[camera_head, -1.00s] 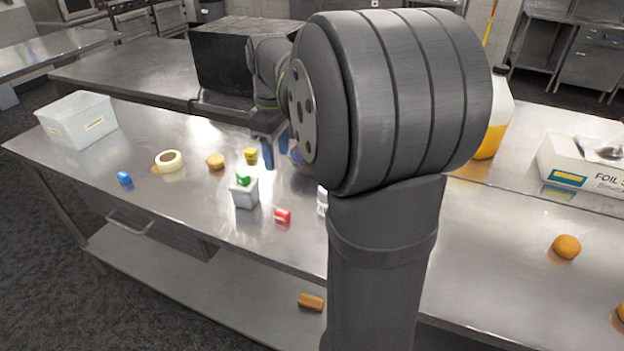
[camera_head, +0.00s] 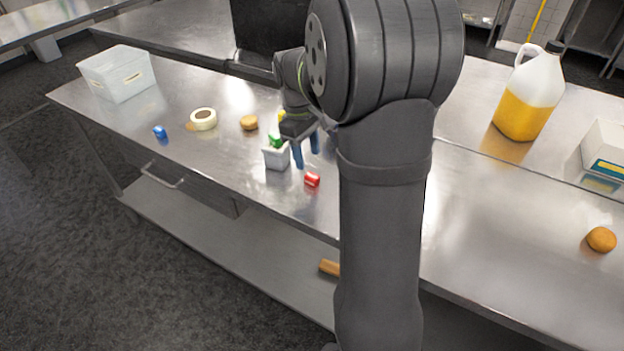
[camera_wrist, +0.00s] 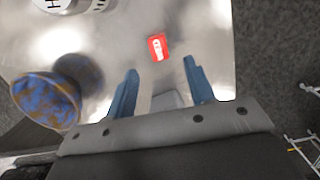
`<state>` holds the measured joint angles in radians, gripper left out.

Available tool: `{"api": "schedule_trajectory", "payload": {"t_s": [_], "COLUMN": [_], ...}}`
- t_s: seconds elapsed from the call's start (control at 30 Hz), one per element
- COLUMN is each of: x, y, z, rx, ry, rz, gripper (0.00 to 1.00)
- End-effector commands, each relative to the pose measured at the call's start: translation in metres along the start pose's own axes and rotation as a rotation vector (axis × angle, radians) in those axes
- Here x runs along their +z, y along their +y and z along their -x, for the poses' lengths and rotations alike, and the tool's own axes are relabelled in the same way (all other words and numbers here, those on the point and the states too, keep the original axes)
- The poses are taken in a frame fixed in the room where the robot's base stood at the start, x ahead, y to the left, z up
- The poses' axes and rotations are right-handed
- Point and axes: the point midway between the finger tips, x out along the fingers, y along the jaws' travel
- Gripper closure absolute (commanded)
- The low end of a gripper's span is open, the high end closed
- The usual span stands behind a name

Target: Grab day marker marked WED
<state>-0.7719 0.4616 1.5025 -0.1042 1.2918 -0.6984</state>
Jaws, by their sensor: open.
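A small red marker block (camera_head: 312,180) lies on the steel table, just in front of my gripper. In the wrist view, the red marker (camera_wrist: 158,47) shows white lettering, tilted and too small to read for certain. My gripper (camera_head: 306,158) is open and empty, its blue fingers pointing down above the table. In the wrist view, the red marker is beyond the fingertips of my gripper (camera_wrist: 160,66), roughly between their lines.
A mottled blue-orange rounded object (camera_wrist: 45,98) is left of the fingers in the wrist view. A jug (camera_head: 528,95) stands at right.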

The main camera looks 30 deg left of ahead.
Motion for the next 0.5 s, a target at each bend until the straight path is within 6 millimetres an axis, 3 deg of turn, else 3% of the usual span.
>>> {"api": "schedule_trajectory", "payload": {"t_s": [0.27,0.5], "x": [0.000,0.001], "y": [0.000,0.002], "z": [-0.022,-0.058], "rx": [-0.001,-0.001], "ry": [-0.001,-0.001], "rz": [0.000,0.000], "gripper": [0.51,0.51]}}
